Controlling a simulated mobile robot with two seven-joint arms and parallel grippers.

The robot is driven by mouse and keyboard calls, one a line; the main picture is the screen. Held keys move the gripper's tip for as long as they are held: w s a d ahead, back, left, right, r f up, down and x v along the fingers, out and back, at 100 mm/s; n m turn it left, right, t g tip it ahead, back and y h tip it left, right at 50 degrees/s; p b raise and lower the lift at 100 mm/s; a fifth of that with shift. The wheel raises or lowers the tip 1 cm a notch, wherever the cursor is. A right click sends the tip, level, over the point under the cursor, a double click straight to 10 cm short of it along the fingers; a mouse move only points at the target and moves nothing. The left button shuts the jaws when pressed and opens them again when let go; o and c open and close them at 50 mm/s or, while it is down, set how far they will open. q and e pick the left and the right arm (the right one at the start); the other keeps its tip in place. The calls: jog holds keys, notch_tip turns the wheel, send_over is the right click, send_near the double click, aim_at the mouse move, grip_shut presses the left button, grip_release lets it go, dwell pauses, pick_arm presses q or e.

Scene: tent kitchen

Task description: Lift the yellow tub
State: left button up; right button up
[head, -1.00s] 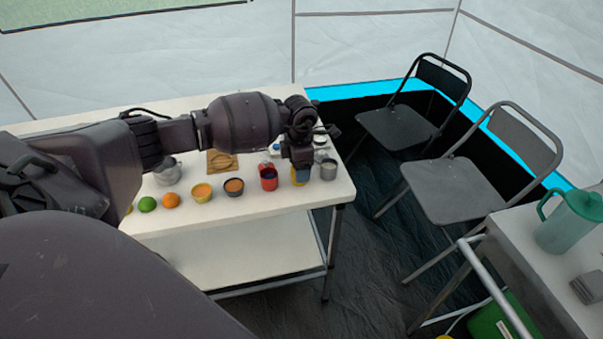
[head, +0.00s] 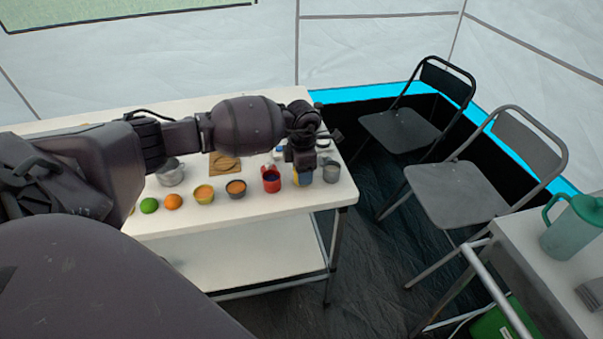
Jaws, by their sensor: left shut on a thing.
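The yellow tub (head: 296,178) stands near the right end of the white table, in the row of small vessels along its front. Only a narrow yellow strip shows; my left gripper hides most of it. My left gripper (head: 303,174) points down from above and is shut on the tub. Whether the tub's base touches the table is too small to tell. My right gripper is not in view.
A red cup (head: 271,183) stands close on the left of the tub and a grey cup (head: 331,172) close on its right. Bowls (head: 204,195) and fruit (head: 173,202) continue leftward. The table's front edge (head: 270,208) is near. Folding chairs (head: 457,190) stand right.

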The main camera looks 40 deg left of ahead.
pick_arm(q)
jog(key=shift+r+p, duration=1.15)
jog(key=shift+r, duration=1.85)
jog(key=shift+r+p, duration=0.55)
jog(key=shift+r, duration=0.7)
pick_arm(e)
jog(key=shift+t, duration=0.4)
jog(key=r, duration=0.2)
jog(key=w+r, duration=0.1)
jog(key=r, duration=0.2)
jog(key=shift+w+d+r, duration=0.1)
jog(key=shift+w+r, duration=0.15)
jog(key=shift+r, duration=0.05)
pick_arm(q)
jog(key=shift+f, duration=0.1)
